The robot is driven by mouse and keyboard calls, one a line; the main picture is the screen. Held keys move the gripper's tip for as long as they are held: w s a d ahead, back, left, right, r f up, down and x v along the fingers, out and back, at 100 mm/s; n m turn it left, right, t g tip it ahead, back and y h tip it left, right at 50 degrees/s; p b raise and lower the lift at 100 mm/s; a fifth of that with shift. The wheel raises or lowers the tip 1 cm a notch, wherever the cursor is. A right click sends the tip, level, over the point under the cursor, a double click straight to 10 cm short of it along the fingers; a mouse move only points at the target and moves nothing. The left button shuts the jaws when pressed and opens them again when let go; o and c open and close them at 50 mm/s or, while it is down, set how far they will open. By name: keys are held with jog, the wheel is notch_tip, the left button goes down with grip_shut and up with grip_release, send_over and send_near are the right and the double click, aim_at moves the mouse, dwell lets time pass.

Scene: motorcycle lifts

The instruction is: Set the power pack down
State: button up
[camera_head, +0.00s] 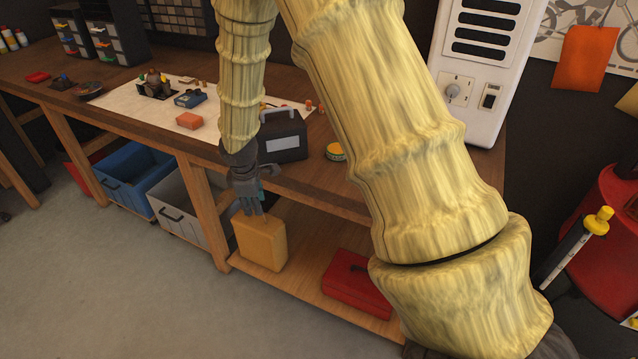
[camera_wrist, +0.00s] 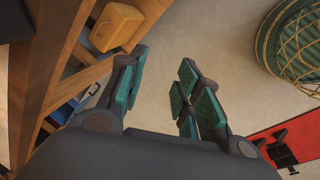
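A black box with a carry handle and a pale label (camera_head: 283,140) stands upright on the workbench, near its front edge. It looks like the power pack, but I cannot be sure. My gripper (camera_head: 250,203) is in front of the bench edge, below the bench top and left of the black box, apart from it. In the wrist view my gripper (camera_wrist: 162,65) has its teal-padded fingers spread, with only floor showing between them. The black box cannot be made out in the wrist view.
A yellow container (camera_head: 262,243) stands on the lower shelf just below my gripper; the wrist view shows it too (camera_wrist: 120,26). A red case (camera_head: 356,285) lies on that shelf. Blue (camera_head: 133,176) and grey (camera_head: 182,208) bins are left. A yellow-rimmed tin (camera_head: 336,152) sits right of the black box.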

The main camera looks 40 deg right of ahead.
jog(key=s+a+f+m+g+y, duration=0.1)
jog(key=s+a+f, duration=0.2)
jog(key=s+f, duration=0.3)
jog(key=s+a+f+m+y, duration=0.1)
jog(key=s+a+f+m, duration=0.15)
jog(key=s+f, duration=0.35)
jog(key=s+a+f+m, duration=0.1)
jog(key=s+f, duration=0.3)
jog(key=s, duration=0.5)
jog(key=s+a+f+m, duration=0.1)
jog(key=s+f+m, duration=0.2)
jog(key=s, duration=0.6)
jog(key=s+a+f+m+g, duration=0.1)
jog(key=s+a+f+m, duration=0.1)
jog(key=s+f, duration=0.4)
jog(key=s+m, duration=0.1)
jog(key=s, duration=0.2)
jog(key=shift+s+f, duration=0.15)
jog(key=shift+a, duration=0.1)
